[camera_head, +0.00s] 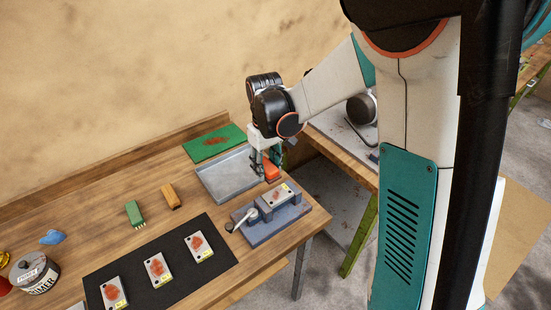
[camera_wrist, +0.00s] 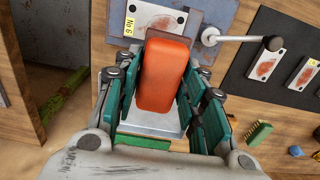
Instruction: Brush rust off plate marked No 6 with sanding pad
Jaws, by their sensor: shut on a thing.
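My gripper (camera_head: 267,160) is shut on an orange-red sanding pad (camera_head: 271,173). In the wrist view the pad (camera_wrist: 165,75) sits between the teal fingers. The plate marked No 6 (camera_wrist: 158,20) lies in a blue-grey clamping fixture (camera_head: 262,234) at the table's right edge. The plate also shows in the head view (camera_head: 278,193). It has a yellow label and a reddish-brown rust patch. The pad is above the tray side of the fixture, near the plate; the pad's front end hides part of the fixture. I cannot tell whether they touch.
A clamp lever with a dark knob (camera_wrist: 273,43) stands beside the plate. A grey metal tray (camera_head: 211,187) and green mat (camera_head: 200,152) lie behind. A black mat (camera_head: 165,285) holds three rusty plates. A green brush (camera_head: 134,213), orange block (camera_head: 171,196) and primer can (camera_head: 35,273) stand left.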

